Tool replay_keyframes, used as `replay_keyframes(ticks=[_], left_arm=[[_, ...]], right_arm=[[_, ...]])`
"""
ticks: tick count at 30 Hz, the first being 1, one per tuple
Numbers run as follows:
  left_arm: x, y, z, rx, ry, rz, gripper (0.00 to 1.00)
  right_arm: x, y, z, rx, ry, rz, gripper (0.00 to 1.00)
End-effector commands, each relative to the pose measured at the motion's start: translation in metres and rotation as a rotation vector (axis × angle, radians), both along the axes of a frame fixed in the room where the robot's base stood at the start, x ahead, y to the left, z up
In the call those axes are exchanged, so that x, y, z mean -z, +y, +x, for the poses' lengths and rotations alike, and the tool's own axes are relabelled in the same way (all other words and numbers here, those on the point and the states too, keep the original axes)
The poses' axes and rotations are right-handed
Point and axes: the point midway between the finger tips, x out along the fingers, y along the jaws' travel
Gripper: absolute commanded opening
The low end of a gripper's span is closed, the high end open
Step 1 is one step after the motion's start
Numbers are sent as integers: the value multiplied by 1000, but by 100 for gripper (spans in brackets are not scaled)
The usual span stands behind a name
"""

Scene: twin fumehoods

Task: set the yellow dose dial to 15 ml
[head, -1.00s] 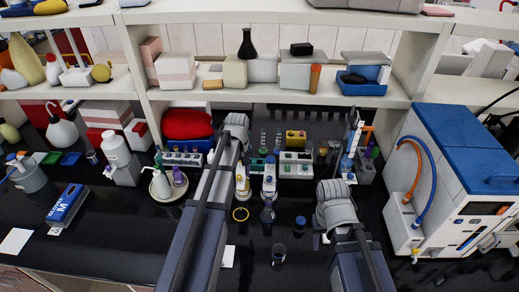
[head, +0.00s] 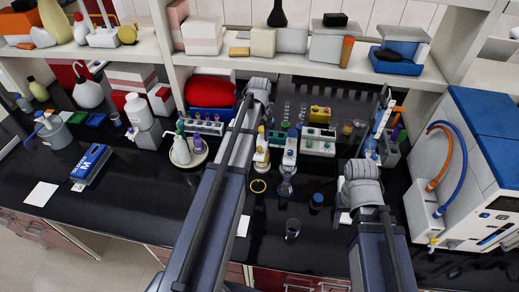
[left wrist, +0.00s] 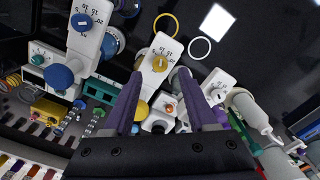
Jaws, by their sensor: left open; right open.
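The yellow dose dial (left wrist: 160,63) sits on a white dispenser head with a printed scale; 10, 15 and 20 show beside it, but its exact setting is too small to read. Its dispenser bottle (head: 261,152) stands on the bench in the head view, just right of my left arm. My left gripper (left wrist: 158,92) is open and empty, its two purple fingers pointing toward the dial and apart from it. In the head view its fingers are hidden behind the arm. My right gripper (head: 343,217) is low at the right, over the bench, its fingers mostly hidden by its own wrist.
A similar dispenser with a blue dial (left wrist: 82,22) stands beside the yellow one. Racks and a yellow box (head: 320,114) stand behind.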

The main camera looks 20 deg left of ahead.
Motion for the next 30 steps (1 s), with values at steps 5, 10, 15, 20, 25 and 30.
replay_keyframes(ticks=[5, 10, 15, 20, 25, 30], left_arm=[[30, 0, 0, 0, 0, 0, 58], [39, 0, 0, 1, 0, 0, 58], [39, 0, 0, 1, 0, 0, 58], [39, 0, 0, 1, 0, 0, 54], [39, 0, 0, 0, 0, 0, 35], [39, 0, 0, 0, 0, 0, 16]], right_arm=[[30, 0, 0, 0, -1, 0, 50], [39, 0, 0, 2, -2, 1, 50], [39, 0, 0, 2, -2, 1, 50], [39, 0, 0, 2, -2, 1, 50], [39, 0, 0, 2, -2, 1, 50], [39, 0, 0, 2, -2, 1, 50]])
